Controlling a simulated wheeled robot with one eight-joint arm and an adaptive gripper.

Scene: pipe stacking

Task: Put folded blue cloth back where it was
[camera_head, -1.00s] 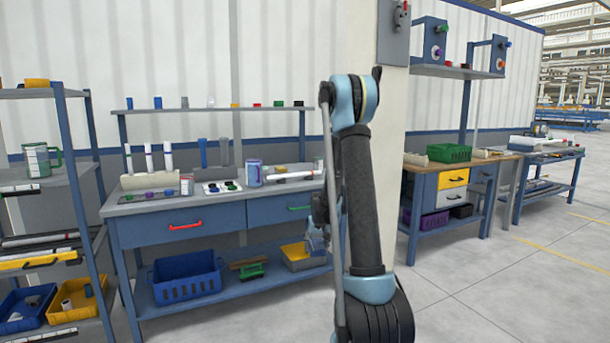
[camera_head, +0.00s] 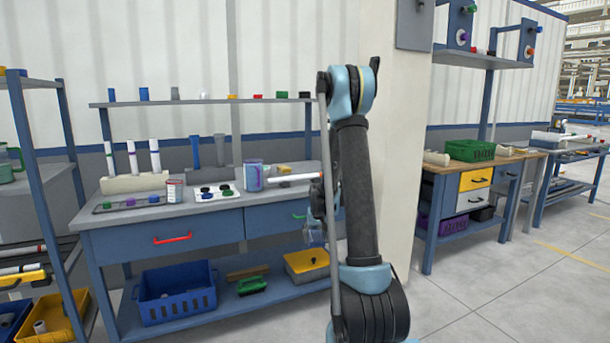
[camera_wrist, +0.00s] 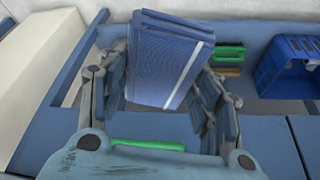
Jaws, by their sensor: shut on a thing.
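The folded blue cloth (camera_wrist: 165,62), with a white stripe along one side, is between the fingers of my gripper (camera_wrist: 163,92) in the wrist view. The gripper is shut on it, with one finger at each side. In the head view, my arm hides much of the gripper (camera_head: 318,215); a bluish part of the cloth (camera_head: 311,235) shows below it, in front of the workbench (camera_head: 200,228).
A yellow bin (camera_head: 308,268), a green brush (camera_head: 252,286) and a blue crate (camera_head: 176,298) are on the lower shelf. The benchtop holds tubes, a tray and a blue can (camera_head: 253,178). A pillar (camera_head: 405,130) stands right of the bench; floor beyond is open.

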